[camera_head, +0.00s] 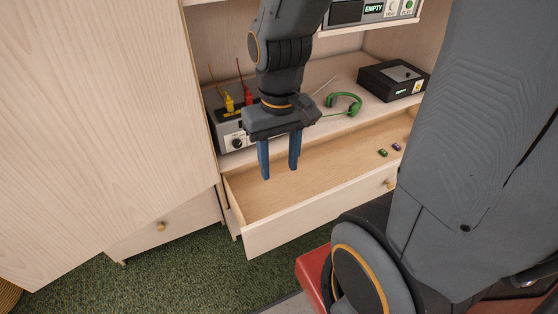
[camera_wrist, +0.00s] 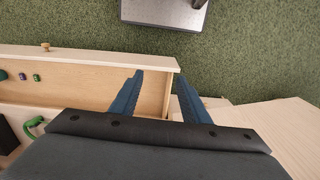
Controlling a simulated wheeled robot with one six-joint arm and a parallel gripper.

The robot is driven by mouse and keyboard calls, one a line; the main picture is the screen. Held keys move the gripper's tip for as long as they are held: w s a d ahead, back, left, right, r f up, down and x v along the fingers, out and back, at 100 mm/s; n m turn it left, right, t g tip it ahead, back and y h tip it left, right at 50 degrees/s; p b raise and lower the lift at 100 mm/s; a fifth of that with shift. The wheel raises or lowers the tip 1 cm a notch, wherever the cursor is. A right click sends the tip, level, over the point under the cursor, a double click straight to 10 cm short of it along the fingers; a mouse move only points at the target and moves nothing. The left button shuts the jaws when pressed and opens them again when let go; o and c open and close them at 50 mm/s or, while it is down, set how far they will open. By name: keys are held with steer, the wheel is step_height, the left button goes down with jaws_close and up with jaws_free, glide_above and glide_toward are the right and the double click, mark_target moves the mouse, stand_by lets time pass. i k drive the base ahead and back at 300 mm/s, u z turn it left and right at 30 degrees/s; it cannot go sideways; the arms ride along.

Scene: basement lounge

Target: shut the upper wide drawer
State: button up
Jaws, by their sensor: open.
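The upper wide drawer (camera_head: 320,213) is pulled out from the light wood cabinet, and its inside shows from above. It has a small round wooden knob (camera_head: 391,183) on its front. It also shows in the wrist view (camera_wrist: 90,58), with its front panel toward the top of the picture. My gripper (camera_head: 280,174) is open and empty, pointing down over the left part of the drawer. In the wrist view its two blue fingers (camera_wrist: 156,100) lie over the drawer's end and side wall. I cannot tell whether they touch the drawer.
Two small items, one green (camera_head: 382,152) and one purple (camera_head: 396,147), lie in the drawer. Green headphones (camera_head: 345,103), a black box (camera_head: 393,80) and a grey device (camera_head: 232,135) stand on the shelf above. A large wood door panel (camera_head: 95,120) fills the left. Green carpet (camera_head: 190,262) lies in front.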

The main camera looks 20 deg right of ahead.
mark_target(337, 173)
steer(key=z, duration=1.3)
steer(key=k, duration=1.15)
steer(key=z, duration=0.75)
steer(key=i, duration=1.65)
steer(key=u, duration=0.45)
